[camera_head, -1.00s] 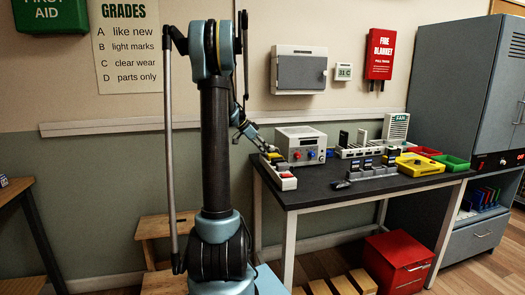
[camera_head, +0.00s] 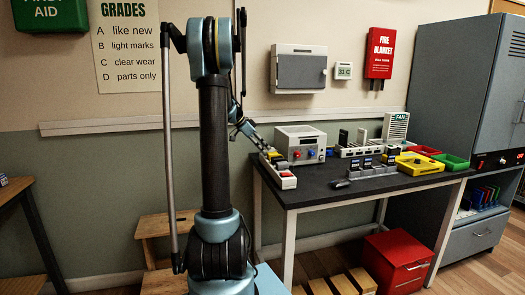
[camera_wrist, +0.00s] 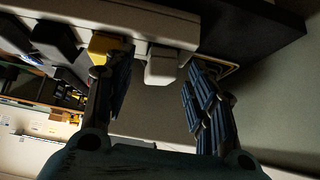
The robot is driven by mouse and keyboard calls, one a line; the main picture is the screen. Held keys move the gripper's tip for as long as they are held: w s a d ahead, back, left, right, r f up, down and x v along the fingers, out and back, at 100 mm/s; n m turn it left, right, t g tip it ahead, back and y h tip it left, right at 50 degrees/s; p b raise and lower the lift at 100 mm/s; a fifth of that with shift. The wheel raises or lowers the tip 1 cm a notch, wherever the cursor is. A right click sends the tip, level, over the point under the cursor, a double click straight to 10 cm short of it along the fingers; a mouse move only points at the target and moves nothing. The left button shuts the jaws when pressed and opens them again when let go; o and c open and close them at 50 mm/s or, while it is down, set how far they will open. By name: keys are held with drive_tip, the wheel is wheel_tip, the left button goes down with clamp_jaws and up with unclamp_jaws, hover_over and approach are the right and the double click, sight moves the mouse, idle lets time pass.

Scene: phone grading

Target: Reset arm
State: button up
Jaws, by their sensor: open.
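My gripper (camera_wrist: 160,58) is open in the wrist view, with its two dark ribbed fingers spread wide and nothing gripped. A white plug-like block (camera_wrist: 161,70) shows between and beyond the fingertips, on a pale strip (camera_wrist: 150,20). I cannot tell how far the fingers are from it. Part of the strip is hidden by the arm.
A grey-white box with knobs (camera_head: 300,143) stands just right of my gripper. Phone racks (camera_head: 372,170), a yellow tray (camera_head: 420,164), a red tray (camera_head: 424,151) and a green tray (camera_head: 451,161) lie farther right. A small dark object (camera_head: 341,184) lies near the front edge.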

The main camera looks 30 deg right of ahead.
drive_tip(key=v, duration=0.6)
drive_tip(key=shift+a, duration=0.2)
drive_tip(key=s+a+f+n+t+y, duration=0.1)
drive_tip(key=s+a+f+n+y, duration=0.1)
drive_tip(key=s+a+n, duration=0.5)
drive_tip(key=s+a+f+n+t+y, duration=0.1)
drive_tip(key=s+a+n+t, duration=0.15)
drive_tip(key=s+a, duration=0.9)
drive_tip(key=s+a+f+n+y, duration=0.5)
drive_tip(key=s+a+f+n, duration=0.6)
drive_tip(key=a, duration=0.7)
drive_tip(key=s+f, duration=0.3)
drive_tip(key=s, duration=0.1)
drive_tip(key=shift+f+t, duration=0.35)
drive_tip(key=shift+n, duration=0.25)
drive_tip(key=shift+c, duration=0.6)
